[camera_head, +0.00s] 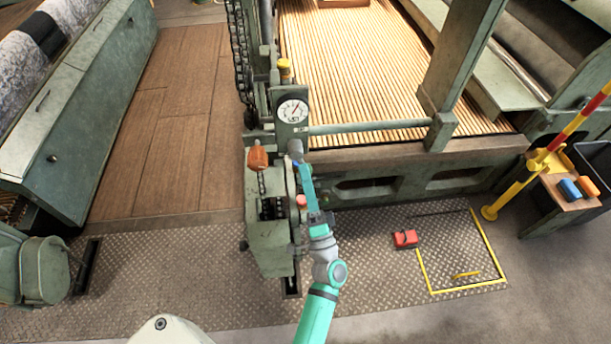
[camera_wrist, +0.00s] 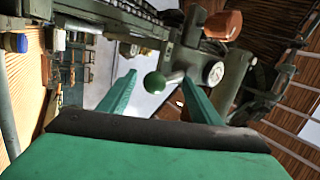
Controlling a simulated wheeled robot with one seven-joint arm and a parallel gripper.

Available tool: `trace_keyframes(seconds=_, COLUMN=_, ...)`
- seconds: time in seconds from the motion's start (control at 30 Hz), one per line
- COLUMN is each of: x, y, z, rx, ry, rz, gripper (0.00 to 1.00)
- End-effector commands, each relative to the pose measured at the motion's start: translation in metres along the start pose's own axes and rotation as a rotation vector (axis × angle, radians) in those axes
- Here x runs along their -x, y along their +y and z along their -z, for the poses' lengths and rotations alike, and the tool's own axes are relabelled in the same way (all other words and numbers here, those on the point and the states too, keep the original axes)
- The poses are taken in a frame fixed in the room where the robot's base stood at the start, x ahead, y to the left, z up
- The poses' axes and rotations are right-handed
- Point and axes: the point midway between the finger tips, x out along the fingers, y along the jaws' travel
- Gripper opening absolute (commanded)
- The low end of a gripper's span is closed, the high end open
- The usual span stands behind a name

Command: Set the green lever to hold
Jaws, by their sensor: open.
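The green lever's round green knob (camera_wrist: 154,83) shows in the wrist view, on a short metal stem running right toward the machine. My gripper (camera_wrist: 158,90) is open, with one teal finger on each side of the knob in the picture. I cannot tell whether the knob is fully between the fingertips or a little beyond them. Neither finger visibly touches it. In the head view my gripper (camera_head: 302,168) is at the control stand (camera_head: 267,238), just below the gauge, and the green knob cannot be made out there. No hold marking is readable.
An orange handle (camera_head: 258,158) stands just left of my gripper; it also shows in the wrist view (camera_wrist: 223,24). A dial gauge (camera_head: 292,111) and a horizontal bar (camera_head: 370,127) are close above. A red pedal (camera_head: 405,239) lies on the floor plate to the right.

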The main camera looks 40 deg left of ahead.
Motion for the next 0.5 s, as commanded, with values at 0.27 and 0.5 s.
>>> trace_keyframes(seconds=0.27, x=0.038, y=0.001, z=0.001, rx=-0.001, ry=0.004, rz=-0.004, gripper=0.58)
trace_keyframes(seconds=0.5, x=0.082, y=0.0, z=0.0, rx=0.0, ry=0.003, rz=-0.002, gripper=0.58)
